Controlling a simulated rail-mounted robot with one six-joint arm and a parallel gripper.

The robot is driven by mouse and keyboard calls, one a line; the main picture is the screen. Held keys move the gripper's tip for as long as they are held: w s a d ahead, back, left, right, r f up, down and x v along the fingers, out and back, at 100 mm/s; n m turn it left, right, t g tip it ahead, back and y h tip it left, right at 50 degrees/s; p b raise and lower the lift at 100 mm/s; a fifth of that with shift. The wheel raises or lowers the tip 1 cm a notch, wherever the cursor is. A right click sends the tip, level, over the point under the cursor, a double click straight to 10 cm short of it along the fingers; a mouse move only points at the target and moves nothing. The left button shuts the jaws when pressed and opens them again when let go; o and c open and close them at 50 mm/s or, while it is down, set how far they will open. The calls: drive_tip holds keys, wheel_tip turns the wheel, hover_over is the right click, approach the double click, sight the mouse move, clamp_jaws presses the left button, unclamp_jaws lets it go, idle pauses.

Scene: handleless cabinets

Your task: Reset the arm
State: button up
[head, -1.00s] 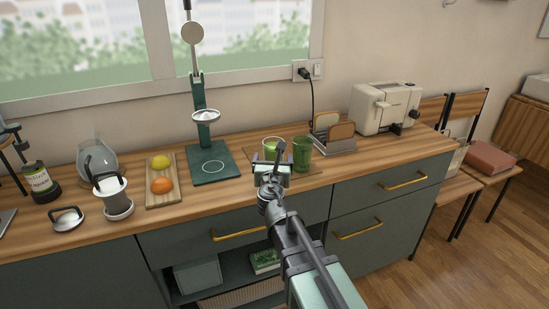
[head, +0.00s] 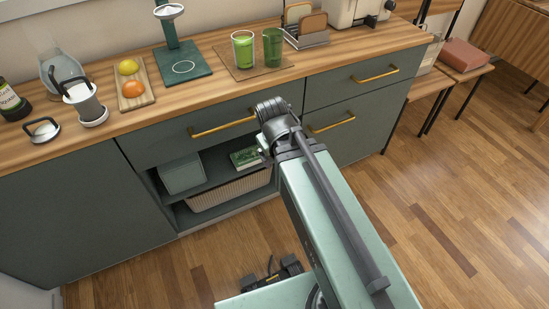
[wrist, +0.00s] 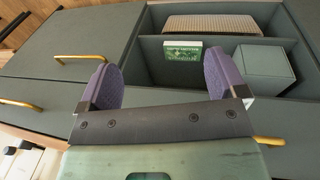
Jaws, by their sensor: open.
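My gripper (wrist: 163,80) shows in the wrist view with its two purple-padded fingers spread wide and nothing between them. It faces the front of the grey-green cabinet, and the open shelf niche lies beyond the fingers. In the head view my arm is folded in front of the cabinet, away from the countertop (head: 216,83). There the gripper itself is mostly hidden behind my arm.
A light green cup (head: 243,50) and a darker green cup (head: 272,48) stand on a board (head: 248,71). Gold handles (head: 223,124) stick out from the drawers. The niche holds a book (head: 244,157), a box (head: 182,172) and a basket (head: 228,193). Wooden floor (head: 440,200) is clear at right.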

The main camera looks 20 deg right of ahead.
wheel_tip(320, 180, up, 23)
drive_tip(key=s+a+m+g+y+p, duration=0.1)
drive_tip(key=s+a+m+p, duration=0.1)
drive_tip(key=p, duration=2.1)
drive_tip(key=shift+s+a+f+y, duration=0.15)
drive_tip(key=shift+s+y, duration=0.2)
drive_tip(key=shift+y, duration=0.05)
